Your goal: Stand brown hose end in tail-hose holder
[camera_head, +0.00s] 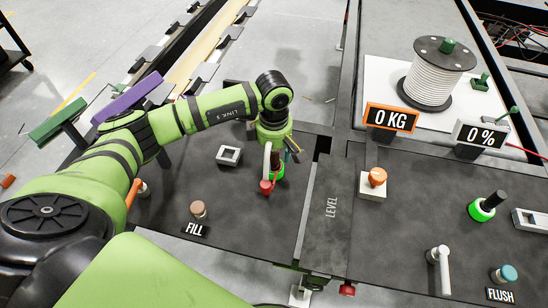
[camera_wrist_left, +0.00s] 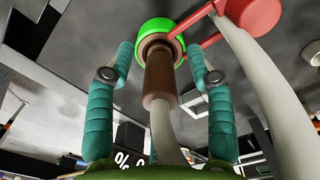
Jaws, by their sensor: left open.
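In the left wrist view the brown hose end (camera_wrist_left: 160,80) lies between the two teal fingers of my left gripper (camera_wrist_left: 161,58). The fingers are open, with a gap on each side of it. A pale hose (camera_wrist_left: 166,135) runs from its near end. Its far end lines up with a bright green ring (camera_wrist_left: 152,25); I cannot tell how deep it sits. In the head view my left gripper (camera_head: 277,152) is above the green ring (camera_head: 278,173), and the hose end is mostly hidden. A square grey-white socket (camera_head: 229,155), possibly the tail-hose holder, is left of the gripper. My right gripper is not in view.
A red-ended pale part (camera_head: 266,187) stands close beside the green ring. A brown knob (camera_head: 198,209) marked FILL is nearer on the dark panel. An orange knob (camera_head: 377,177) stands right of the LEVEL panel. Between the FILL knob and the ring the panel is clear.

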